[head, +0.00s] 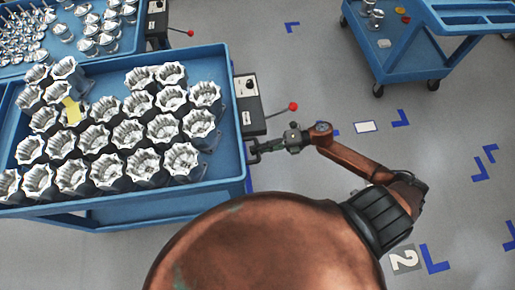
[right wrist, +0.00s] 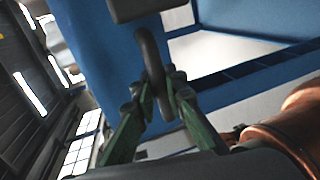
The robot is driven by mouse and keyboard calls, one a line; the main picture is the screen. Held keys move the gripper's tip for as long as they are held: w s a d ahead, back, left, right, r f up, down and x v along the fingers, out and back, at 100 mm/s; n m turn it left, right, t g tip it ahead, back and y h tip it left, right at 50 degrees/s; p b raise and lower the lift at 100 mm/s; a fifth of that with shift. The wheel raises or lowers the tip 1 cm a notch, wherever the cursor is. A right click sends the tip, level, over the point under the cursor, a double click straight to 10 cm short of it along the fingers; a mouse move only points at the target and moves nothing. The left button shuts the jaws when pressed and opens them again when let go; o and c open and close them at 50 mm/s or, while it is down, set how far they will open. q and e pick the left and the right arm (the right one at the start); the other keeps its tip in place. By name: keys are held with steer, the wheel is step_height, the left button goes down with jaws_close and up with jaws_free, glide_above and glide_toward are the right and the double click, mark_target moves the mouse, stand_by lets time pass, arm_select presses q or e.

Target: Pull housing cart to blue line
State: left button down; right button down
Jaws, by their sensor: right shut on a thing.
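The housing cart (head: 238,130) is a blue cart at the left of the head view, its top tray filled with rows of silver machined housings (head: 133,132). A dark handle at its right side shows in the right wrist view as a curved bar (right wrist: 153,65). My right gripper (head: 262,148) is at that handle; in the right wrist view its green fingers (right wrist: 163,95) are shut around the bar. Blue corner marks lie on the floor, one (head: 401,118) to the right of the cart. My left gripper is not in view.
A control box with a red-knobbed lever (head: 293,106) sticks out from the cart's right side. Another blue cart (head: 430,45) with a few items stands at the upper right. A cart of shiny parts (head: 85,58) is close behind at the upper left. Grey floor is open to the right.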

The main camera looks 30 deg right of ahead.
steer(key=c, duration=1.9)
jaws_free()
steer(key=shift+f, duration=0.1)
steer(key=shift+c, duration=0.2)
steer(key=shift+d, duration=0.1)
steer(key=v, duration=1.2)
